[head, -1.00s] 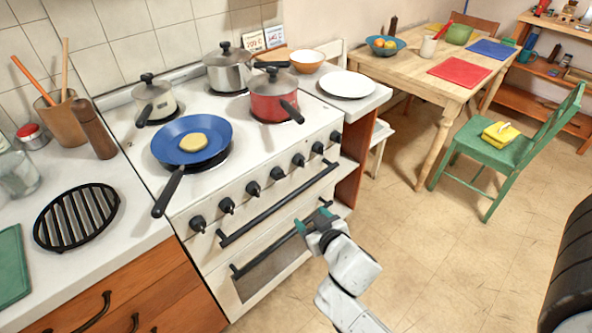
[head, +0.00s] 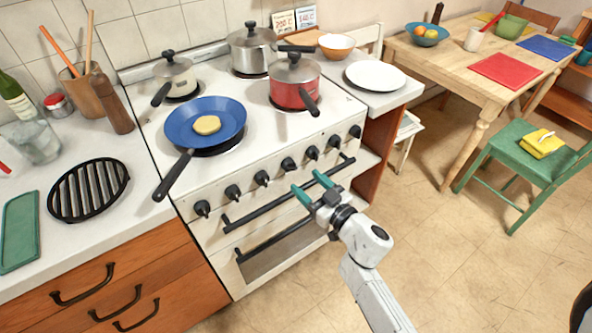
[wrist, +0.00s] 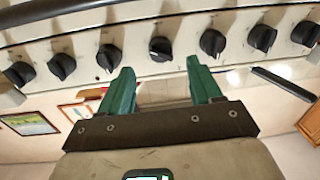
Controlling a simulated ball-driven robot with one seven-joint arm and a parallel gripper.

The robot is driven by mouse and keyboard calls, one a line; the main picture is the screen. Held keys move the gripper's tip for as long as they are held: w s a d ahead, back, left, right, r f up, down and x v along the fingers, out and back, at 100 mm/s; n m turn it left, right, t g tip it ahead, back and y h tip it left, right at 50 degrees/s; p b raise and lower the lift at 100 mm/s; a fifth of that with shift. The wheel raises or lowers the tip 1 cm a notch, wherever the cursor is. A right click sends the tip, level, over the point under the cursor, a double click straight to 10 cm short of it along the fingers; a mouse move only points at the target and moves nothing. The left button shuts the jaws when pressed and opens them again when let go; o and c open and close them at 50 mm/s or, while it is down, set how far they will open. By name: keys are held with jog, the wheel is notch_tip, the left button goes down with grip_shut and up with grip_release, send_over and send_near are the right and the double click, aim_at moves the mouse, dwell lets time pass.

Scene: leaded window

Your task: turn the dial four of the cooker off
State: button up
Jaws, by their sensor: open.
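The white cooker (head: 215,243) has a row of several black dials along its front. Dial four (head: 289,164), counted from the left, is the middle one of the row; it also shows in the wrist view (wrist: 160,48), and its setting is too small to read. My gripper (head: 306,181) is open and empty, its two teal fingers pointing at the cooker front. In the wrist view the fingertips (wrist: 160,66) lie either side of the line to dial four, apart from it, with nothing between them.
The black oven handle (head: 248,209) runs below the dials. A red saucepan (head: 286,94) has a handle near the front.

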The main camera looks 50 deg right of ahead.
aim_at(293, 170)
jog(key=x, duration=0.6)
jog(key=c, duration=1)
